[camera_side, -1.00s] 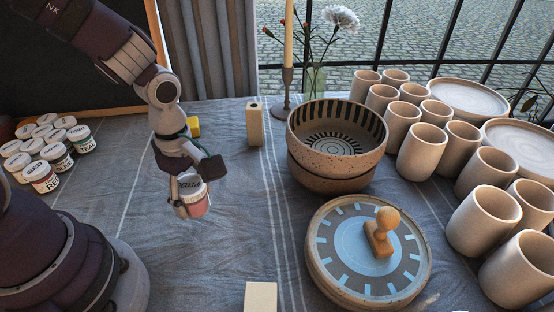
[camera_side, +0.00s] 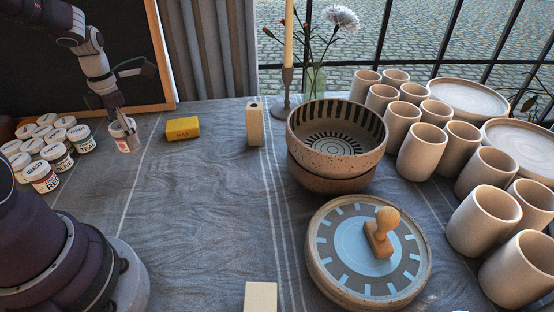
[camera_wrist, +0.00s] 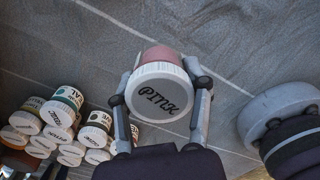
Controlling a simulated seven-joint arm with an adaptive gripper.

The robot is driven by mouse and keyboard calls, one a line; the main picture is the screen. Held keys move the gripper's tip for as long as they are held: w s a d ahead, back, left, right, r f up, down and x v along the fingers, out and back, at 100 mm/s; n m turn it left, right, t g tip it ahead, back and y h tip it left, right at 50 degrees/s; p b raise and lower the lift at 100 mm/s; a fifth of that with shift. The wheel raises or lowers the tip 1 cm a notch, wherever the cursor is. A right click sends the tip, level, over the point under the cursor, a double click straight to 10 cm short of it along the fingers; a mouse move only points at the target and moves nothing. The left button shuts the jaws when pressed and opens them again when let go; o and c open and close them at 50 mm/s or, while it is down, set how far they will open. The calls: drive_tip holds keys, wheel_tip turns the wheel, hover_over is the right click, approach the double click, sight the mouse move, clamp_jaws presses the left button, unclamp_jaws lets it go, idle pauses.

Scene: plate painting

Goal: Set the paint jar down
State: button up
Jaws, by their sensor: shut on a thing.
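The paint jar (camera_side: 128,144) is small, with a pink body and a white lid; the lid reads PINK in the wrist view (camera_wrist: 158,93). It is upright, or nearly so, at the left of the table beside the group of other jars. My gripper (camera_side: 121,124) is above it, pointing down, with its fingers on both sides of the lid. In the wrist view my gripper (camera_wrist: 160,88) is shut on the jar. The jar's base is at or very close to the cloth; I cannot tell if it touches.
Several labelled paint jars (camera_side: 57,155) stand close to the left. A yellow block (camera_side: 182,128) lies to the right. A wooden block (camera_side: 254,124), stacked bowls (camera_side: 333,175), a round painted plate with a stamp (camera_side: 325,275) and several cups (camera_side: 423,152) stand further right. The middle cloth is clear.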

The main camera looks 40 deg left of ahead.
sight(141, 168)
wheel_tip(141, 168, down, 6)
drive_tip(key=shift+r, duration=0.1)
drive_tip(key=o, duration=1.2)
